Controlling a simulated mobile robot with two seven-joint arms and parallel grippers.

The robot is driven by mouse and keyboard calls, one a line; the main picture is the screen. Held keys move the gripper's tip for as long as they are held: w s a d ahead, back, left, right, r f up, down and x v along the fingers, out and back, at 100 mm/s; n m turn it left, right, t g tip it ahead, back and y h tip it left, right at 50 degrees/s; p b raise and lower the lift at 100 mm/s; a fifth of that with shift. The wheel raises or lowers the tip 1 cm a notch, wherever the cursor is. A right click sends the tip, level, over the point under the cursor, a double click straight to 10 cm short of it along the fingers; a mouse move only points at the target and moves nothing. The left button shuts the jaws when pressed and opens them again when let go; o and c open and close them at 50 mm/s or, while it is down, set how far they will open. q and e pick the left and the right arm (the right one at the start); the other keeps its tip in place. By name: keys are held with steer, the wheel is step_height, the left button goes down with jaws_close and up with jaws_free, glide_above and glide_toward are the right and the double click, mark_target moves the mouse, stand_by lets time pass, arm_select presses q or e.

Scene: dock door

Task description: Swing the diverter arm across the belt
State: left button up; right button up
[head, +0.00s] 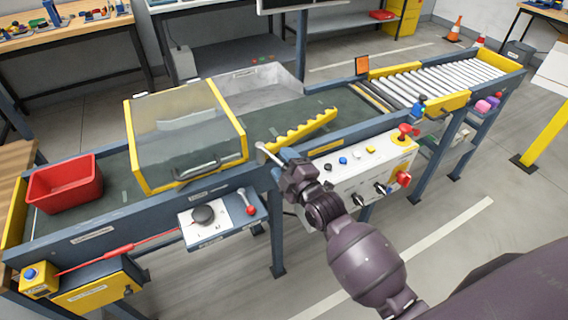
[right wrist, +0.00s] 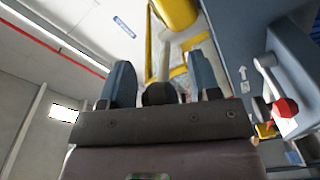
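The diverter arm (head: 300,128) is a yellow bar with a scalloped edge, lying slantwise over the dark green belt (head: 275,112). At its near end a pale grey handle (head: 268,152) sticks out at the belt's front rail. My right gripper (head: 279,156) is at this handle, its fingertips small and partly merged with it in the head view. In the right wrist view the two fingers (right wrist: 163,82) stand apart, with a grey post (right wrist: 165,58), seemingly the handle, between them and gaps on both sides. My left gripper is out of view.
A clear yellow-framed guard (head: 187,135) covers the belt left of the arm. A red bin (head: 65,185) sits at the left end. White rollers (head: 445,82) continue to the right. A control box (head: 350,172) and a red-knobbed lever (head: 250,210) are on the front.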

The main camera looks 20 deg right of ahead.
jaws_close()
